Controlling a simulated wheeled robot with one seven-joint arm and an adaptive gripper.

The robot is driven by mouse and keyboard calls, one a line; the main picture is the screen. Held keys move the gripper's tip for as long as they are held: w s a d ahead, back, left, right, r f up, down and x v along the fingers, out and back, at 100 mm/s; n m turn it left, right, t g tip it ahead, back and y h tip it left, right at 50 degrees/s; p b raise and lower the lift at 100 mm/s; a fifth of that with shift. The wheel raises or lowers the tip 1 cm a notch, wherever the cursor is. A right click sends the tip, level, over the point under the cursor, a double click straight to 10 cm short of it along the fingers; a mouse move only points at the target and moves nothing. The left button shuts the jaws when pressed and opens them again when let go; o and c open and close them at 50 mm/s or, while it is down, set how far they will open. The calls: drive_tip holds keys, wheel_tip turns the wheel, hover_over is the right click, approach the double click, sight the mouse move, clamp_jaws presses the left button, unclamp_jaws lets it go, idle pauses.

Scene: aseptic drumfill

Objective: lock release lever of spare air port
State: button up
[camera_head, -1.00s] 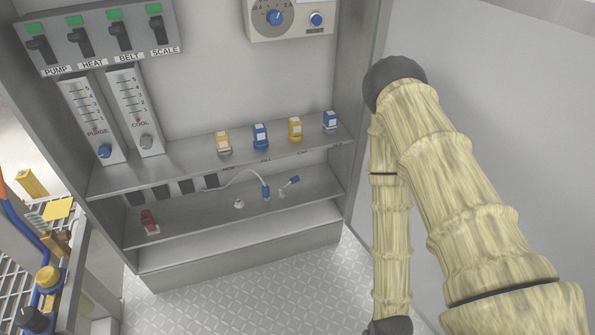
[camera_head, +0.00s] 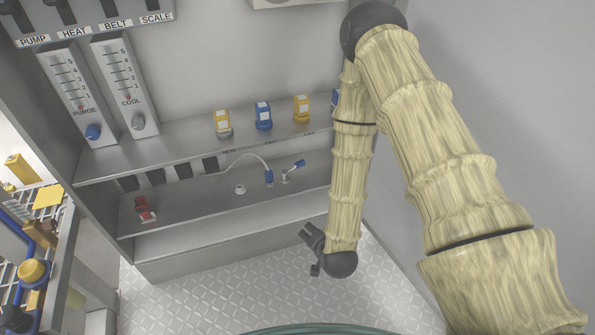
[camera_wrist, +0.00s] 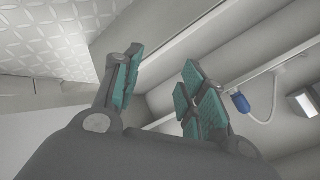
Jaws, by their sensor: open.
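On the lower shelf of the cabinet are small fittings: a bare white port (camera_head: 240,189), a blue connector (camera_head: 268,177) with a white hose, and a fitting with a tilted blue-tipped lever (camera_head: 295,166). Their labels are too small to read, so I cannot tell which is the spare air port. My gripper (camera_head: 308,250) is open and empty, below and in front of the shelf, apart from the fittings. In the wrist view, the open fingers (camera_wrist: 163,64) have nothing between them. The blue connector (camera_wrist: 240,102) and its hose show right of them.
A red switch (camera_head: 144,208) sits at the shelf's left end. Yellow and blue blocks (camera_head: 263,115) stand on the upper shelf (camera_head: 185,147). A rack with yellow and blue parts (camera_head: 40,250) is at left. A plain wall (camera_head: 500,110) closes the right side. Patterned floor (camera_head: 210,290) is clear.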

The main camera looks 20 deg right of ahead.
drive_tip(key=w+r+m+t+b, duration=0.2)
drive_tip(key=w+r+m+t, duration=0.2)
drive_tip(key=w, duration=0.4)
drive_tip(key=m+t+h, duration=0.2)
drive_tip(key=m, duration=0.2)
approach(300, 166)
drive_tip(key=b+x, duration=0.4)
drive_tip(key=x, duration=0.7)
drive_tip(key=shift+d+b, duration=0.1)
drive_tip(key=shift+b, duration=0.3)
clamp_jaws()
